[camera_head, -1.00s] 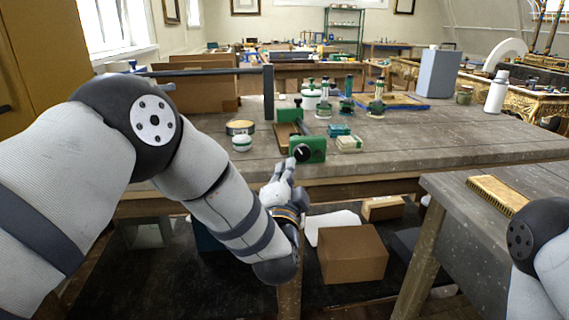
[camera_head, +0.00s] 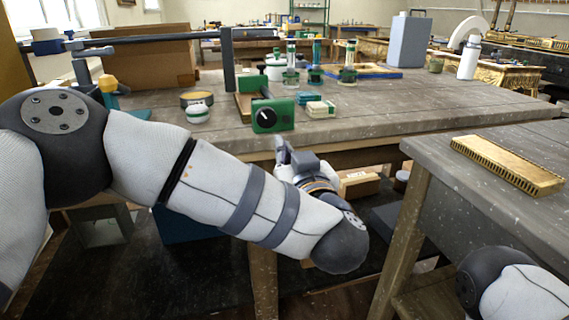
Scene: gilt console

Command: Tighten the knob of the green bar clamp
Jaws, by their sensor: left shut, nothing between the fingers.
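The green bar clamp (camera_head: 283,115) lies on the grey workbench (camera_head: 380,112) near its front edge, its green end block facing me. A round black knob (camera_head: 267,115) with a white mark sits on the front of that block. My left gripper (camera_head: 279,142) is shut and empty, in front of the bench edge, just below and slightly right of the knob in the picture, with a visible gap. Part of the gripper is hidden by my wrist. My right gripper is out of view; only part of that arm shows at the lower right.
A white-and-green jar (camera_head: 197,113) and a round tin (camera_head: 197,98) stand left of the clamp. Small boxes (camera_head: 320,109) lie to its right, with green bottles (camera_head: 290,70) behind.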

